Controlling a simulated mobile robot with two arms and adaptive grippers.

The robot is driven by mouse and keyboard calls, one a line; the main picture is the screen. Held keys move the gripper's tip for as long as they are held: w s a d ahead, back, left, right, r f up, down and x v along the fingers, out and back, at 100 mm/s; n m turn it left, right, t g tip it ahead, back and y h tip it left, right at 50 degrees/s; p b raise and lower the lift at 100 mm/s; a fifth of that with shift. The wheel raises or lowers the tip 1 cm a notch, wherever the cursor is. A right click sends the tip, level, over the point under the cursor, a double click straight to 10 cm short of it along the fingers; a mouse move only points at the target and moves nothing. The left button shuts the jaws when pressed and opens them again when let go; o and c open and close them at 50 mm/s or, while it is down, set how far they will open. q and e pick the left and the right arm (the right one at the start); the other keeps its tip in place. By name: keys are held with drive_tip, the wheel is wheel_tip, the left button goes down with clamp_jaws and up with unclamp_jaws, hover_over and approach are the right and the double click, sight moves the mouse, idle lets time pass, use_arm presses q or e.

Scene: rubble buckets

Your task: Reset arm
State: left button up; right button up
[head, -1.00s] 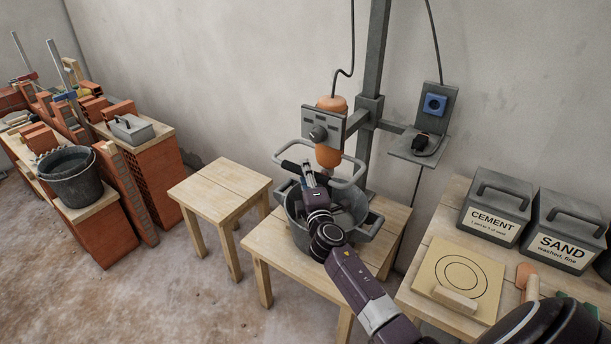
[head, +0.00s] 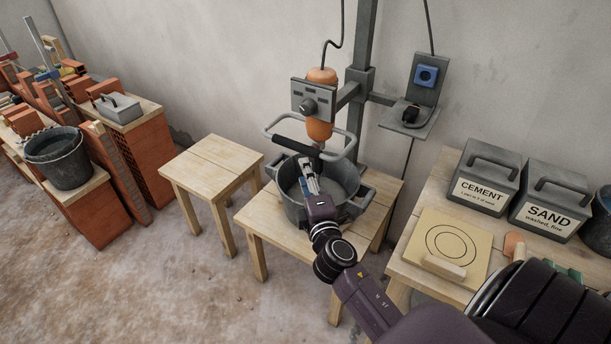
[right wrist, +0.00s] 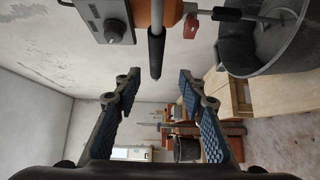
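My right gripper (head: 307,166) is over the grey tub, just in front of the black handle grip (head: 297,147) of the mixer. In the right wrist view its two blue-padded fingers (right wrist: 160,88) are spread wide with nothing between them. The black grip (right wrist: 156,52) shows beyond the fingertips, apart from them. The orange mixer (head: 321,105) with its grey control box hangs on a stand above the tub (head: 352,212). The tub stands on a wooden table; part of its inside is hidden by my gripper. My left gripper is not in view.
A bare wooden stool (head: 213,160) stands left of the tub. At right, a table holds a cement box (head: 484,180), a sand box (head: 551,205) and a board (head: 450,243) with circles. A dark bucket (head: 60,160) and bricks stand at far left. The floor in front is clear.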

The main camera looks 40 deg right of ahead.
idle(0.4)
drive_tip(key=s+a+f+m+g+y, duration=0.1)
drive_tip(key=s+a+f+g+y, duration=0.1)
drive_tip(key=f, duration=1)
drive_tip(key=s+a+f+m+g+y, duration=0.1)
drive_tip(key=s+a+f+g, duration=0.2)
drive_tip(key=f, duration=0.9)
drive_tip(key=s+a+f+m+g+y, duration=0.1)
drive_tip(key=s+a+f+g, duration=0.1)
drive_tip(key=s+f, duration=0.45)
drive_tip(key=s+a+f+m+g+y, duration=0.15)
drive_tip(key=s+f, duration=0.25)
drive_tip(key=f, duration=0.5)
drive_tip(key=s+a+f+m+g, duration=0.2)
drive_tip(key=s+f, duration=0.4)
drive_tip(key=s, duration=0.5)
drive_tip(key=s+a+f+m+g+y, duration=0.1)
drive_tip(key=s+f, duration=0.5)
drive_tip(key=s, duration=0.6)
drive_tip(key=s+a+f+m+g, duration=0.3)
drive_tip(key=s+f, duration=0.3)
drive_tip(key=s, duration=0.5)
drive_tip(key=shift+s+g, duration=0.2)
drive_tip(key=shift+g, duration=0.35)
drive_tip(key=shift+a+m+y, duration=0.1)
drive_tip(key=shift+m+y, duration=0.15)
drive_tip(key=shift+c, duration=0.6)
